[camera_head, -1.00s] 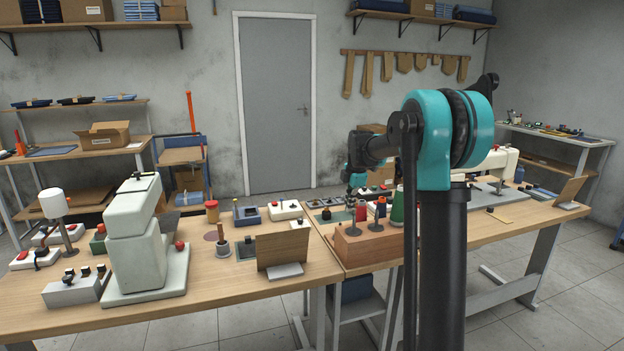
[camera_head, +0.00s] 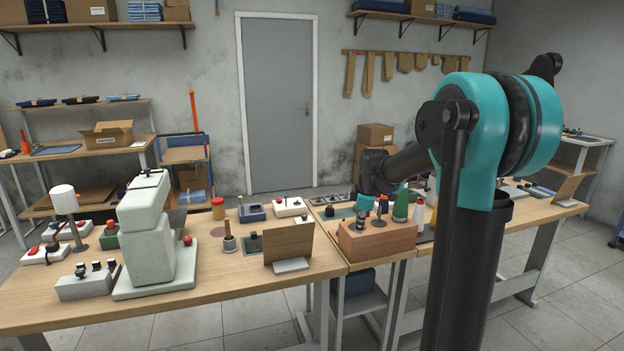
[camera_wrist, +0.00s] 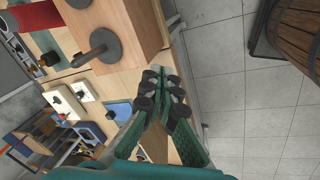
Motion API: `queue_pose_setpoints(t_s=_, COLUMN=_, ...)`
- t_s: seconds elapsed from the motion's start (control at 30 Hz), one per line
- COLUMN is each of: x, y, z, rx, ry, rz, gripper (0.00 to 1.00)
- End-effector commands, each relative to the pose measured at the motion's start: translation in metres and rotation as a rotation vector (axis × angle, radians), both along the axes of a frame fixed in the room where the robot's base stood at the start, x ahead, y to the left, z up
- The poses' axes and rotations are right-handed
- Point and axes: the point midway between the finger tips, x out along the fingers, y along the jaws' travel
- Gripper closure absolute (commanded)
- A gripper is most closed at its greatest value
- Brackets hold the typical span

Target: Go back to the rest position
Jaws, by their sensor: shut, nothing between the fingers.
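My gripper shows in the wrist view (camera_wrist: 165,88), its green fingers together with dark pads at the tips and nothing between them. In the wrist view the fingertips hang in front of the table edge, beside the wooden block (camera_wrist: 125,25). In the head view my teal and black arm rises at the right and bends back over the right table (camera_head: 545,210). The gripper's end there is small, near the wooden block (camera_head: 385,240) with pegs and spools, and its fingers cannot be made out.
The left table (camera_head: 220,290) holds a white press (camera_head: 148,235), a brown upright board (camera_head: 288,243) and several small switch boxes. A wooden barrel (camera_wrist: 295,25) stands on the tiled floor (camera_wrist: 245,120) in the wrist view.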

Motion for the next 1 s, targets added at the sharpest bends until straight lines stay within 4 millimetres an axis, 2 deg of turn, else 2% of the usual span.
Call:
queue_pose_setpoints(t_s=0.17, x=-0.077, y=-0.013, z=-0.026, rx=0.08, ry=-0.008, rz=-0.32, gripper=1.0)
queue_pose_setpoints(t_s=0.4, x=-0.193, y=-0.027, z=-0.078, rx=0.225, ry=-0.024, rz=-0.822, gripper=1.0)
queue_pose_setpoints(t_s=0.5, x=-0.235, y=-0.031, z=-0.1, rx=0.283, ry=-0.033, rz=-1.003, gripper=1.0)
queue_pose_setpoints(t_s=0.6, x=-0.266, y=-0.034, z=-0.117, rx=0.329, ry=-0.037, rz=-1.142, gripper=1.0)
queue_pose_setpoints(t_s=0.7, x=-0.286, y=-0.036, z=-0.129, rx=0.361, ry=-0.041, rz=-1.231, gripper=1.0)
queue_pose_setpoints(t_s=0.77, x=-0.292, y=-0.036, z=-0.133, rx=0.372, ry=-0.042, rz=-1.262, gripper=1.0)
queue_pose_setpoints(t_s=1.0, x=-0.295, y=-0.036, z=-0.135, rx=0.379, ry=-0.043, rz=-1.284, gripper=1.0)
